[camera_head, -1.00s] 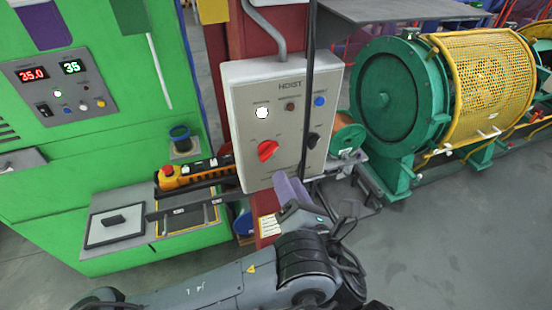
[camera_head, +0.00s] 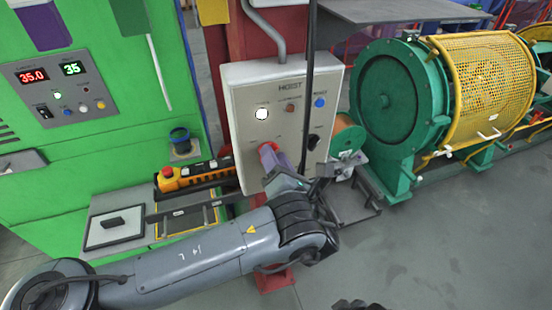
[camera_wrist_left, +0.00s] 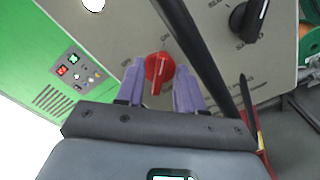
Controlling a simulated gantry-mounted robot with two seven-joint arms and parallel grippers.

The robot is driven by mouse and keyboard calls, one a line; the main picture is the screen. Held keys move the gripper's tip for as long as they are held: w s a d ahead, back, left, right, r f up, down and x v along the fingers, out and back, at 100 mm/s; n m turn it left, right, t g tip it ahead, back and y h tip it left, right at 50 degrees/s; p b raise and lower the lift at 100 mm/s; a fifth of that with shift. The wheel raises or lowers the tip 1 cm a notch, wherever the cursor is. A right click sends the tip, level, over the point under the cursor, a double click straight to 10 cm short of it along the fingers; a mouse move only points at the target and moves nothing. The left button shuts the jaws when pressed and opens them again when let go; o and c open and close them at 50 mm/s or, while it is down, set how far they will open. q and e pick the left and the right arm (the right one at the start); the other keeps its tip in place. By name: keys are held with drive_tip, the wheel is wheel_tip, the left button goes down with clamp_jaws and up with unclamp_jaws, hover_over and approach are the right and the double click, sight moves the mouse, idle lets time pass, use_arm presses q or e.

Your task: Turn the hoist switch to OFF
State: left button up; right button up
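The grey hoist panel (camera_head: 290,110), labelled HOIST, hangs on a red post. Its red rotary switch (camera_wrist_left: 159,68) shows in the left wrist view between the two purple fingers of my left gripper (camera_wrist_left: 160,88). The fingers are apart, one on each side of the switch; I cannot tell whether they touch it. In the head view the left gripper (camera_head: 272,165) reaches up to the panel's lower left and its fingers mostly cover the red switch. The small labels around the switch are too blurred to read surely.
A black rotary switch (camera_head: 313,142) sits right of the red one. A white lamp (camera_head: 262,113) and a blue button (camera_head: 319,103) are above. A dark cable (camera_head: 309,80) hangs before the panel. An orange pendant (camera_head: 185,178) lies at left.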

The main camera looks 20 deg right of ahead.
use_arm(q)
clamp_jaws()
drive_tip(key=n+b, duration=0.6)
drive_tip(key=b, duration=0.1)
drive_tip(key=a+n+b, duration=0.1)
drive_tip(key=n+b, duration=0.5)
drive_tip(key=b, duration=0.1)
drive_tip(key=n+b, duration=0.6)
drive_tip(key=b, duration=0.1)
drive_tip(key=shift+a, duration=0.15)
idle(0.5)
